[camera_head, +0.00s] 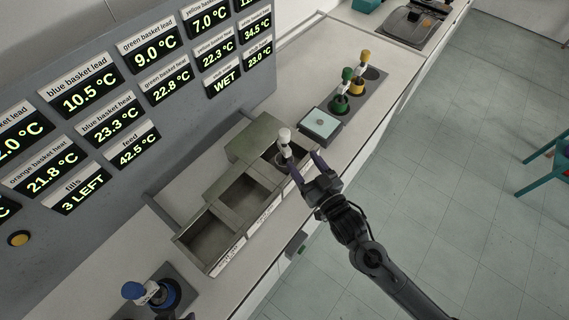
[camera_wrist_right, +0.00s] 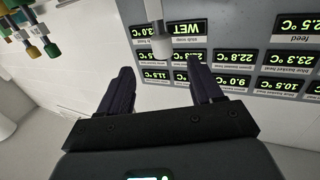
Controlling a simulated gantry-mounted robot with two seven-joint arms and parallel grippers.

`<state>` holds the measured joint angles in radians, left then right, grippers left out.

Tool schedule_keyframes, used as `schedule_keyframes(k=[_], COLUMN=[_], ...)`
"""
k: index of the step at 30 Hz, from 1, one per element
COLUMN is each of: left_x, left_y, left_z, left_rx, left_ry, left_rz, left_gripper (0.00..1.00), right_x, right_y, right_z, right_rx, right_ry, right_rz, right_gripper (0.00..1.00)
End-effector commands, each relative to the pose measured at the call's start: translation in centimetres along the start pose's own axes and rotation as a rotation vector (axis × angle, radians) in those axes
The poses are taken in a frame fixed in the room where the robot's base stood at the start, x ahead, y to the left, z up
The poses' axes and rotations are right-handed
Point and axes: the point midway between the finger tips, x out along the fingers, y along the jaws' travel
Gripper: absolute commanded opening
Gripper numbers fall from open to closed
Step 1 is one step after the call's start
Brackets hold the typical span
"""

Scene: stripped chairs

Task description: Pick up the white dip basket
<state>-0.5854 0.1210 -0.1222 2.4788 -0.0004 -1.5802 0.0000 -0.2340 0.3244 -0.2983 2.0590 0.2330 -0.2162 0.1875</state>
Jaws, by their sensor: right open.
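The white dip basket (camera_head: 285,138) shows its white knob and pale handle above the far compartment of a metal trough (camera_head: 216,222); its lower part is partly hidden in the compartment. My right gripper (camera_head: 301,158) is open, with its purple-dark fingers reaching toward the handle from the front right. In the right wrist view the white knob and handle (camera_wrist_right: 161,46) stand in line with the gap between the open fingers (camera_wrist_right: 164,73), a little beyond the tips. I cannot tell whether a finger touches it. My left gripper is not in view.
A blue-knobbed basket (camera_head: 133,290) stands at the near left. Green (camera_head: 347,73) and yellow (camera_head: 365,55) baskets stand in a grey holder at the back, beside a pale square-topped box (camera_head: 321,124). A panel of temperature displays (camera_head: 90,96) rises behind the counter.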

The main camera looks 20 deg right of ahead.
Motion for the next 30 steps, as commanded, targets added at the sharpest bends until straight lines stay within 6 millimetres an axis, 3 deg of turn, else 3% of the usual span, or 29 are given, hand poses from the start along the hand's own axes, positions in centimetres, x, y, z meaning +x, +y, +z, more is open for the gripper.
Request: schedule_keyframes(k=[9, 20, 30], left_x=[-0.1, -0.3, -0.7], left_y=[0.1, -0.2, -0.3], left_z=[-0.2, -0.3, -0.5], left_rx=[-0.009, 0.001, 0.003], left_ry=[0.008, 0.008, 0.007], left_rz=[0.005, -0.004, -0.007], left_gripper=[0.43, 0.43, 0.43], right_x=[4.1, 6.5, 10.4], right_y=[0.0, 0.0, -0.1], right_z=[-0.2, -0.1, -0.1], right_rx=[-0.001, -0.001, 0.000], right_ry=[0.008, 0.007, 0.008], right_rz=[0.000, 0.000, 0.000], right_gripper=[0.65, 0.65, 0.65])
